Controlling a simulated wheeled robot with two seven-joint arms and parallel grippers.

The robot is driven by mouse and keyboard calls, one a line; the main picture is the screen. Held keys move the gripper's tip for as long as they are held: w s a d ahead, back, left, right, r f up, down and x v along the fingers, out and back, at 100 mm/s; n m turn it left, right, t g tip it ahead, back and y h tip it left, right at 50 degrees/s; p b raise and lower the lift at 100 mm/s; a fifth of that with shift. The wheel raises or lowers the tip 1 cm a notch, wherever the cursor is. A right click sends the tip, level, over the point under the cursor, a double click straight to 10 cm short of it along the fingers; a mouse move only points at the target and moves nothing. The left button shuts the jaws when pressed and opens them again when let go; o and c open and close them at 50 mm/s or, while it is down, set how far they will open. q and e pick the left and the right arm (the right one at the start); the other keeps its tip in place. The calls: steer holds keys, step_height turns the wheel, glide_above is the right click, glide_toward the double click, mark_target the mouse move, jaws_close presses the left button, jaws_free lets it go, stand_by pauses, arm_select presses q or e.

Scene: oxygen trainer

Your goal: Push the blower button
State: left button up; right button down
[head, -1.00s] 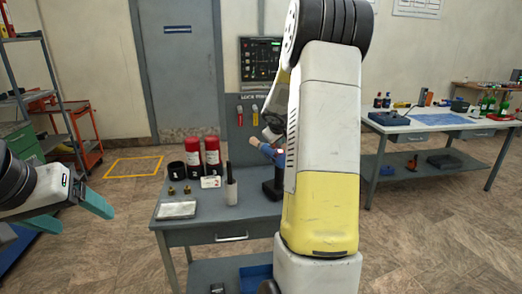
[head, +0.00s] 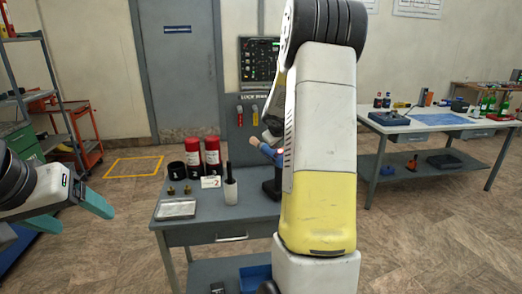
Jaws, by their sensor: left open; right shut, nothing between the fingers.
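A dark control panel (head: 258,60) with small buttons and lights stands upright at the back of the grey workbench, left of my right arm. Its right edge is partly covered by that arm. I cannot tell which button is the blower button. My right arm rises in the middle of the head view; its wrist (head: 271,128) shows partly below the panel, and its fingers are hidden behind the arm. My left gripper (head: 62,228) is at the lower left, with teal fingers spread and empty, well away from the panel.
The grey workbench (head: 200,221) carries red cylinders (head: 212,155), a black cup, a metal tray (head: 176,209), brass fittings, a white-and-black tool (head: 230,186) and a blue tool (head: 266,153). Red and yellow tags hang below the panel. Another table (head: 398,130) stands at right. Floor between is open.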

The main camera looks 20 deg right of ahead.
steer(key=shift+f, duration=0.25)
stand_by(0.5)
steer(key=shift+r, duration=0.7)
steer(key=shift+r, duration=0.1)
steer(key=shift+r, duration=2.95)
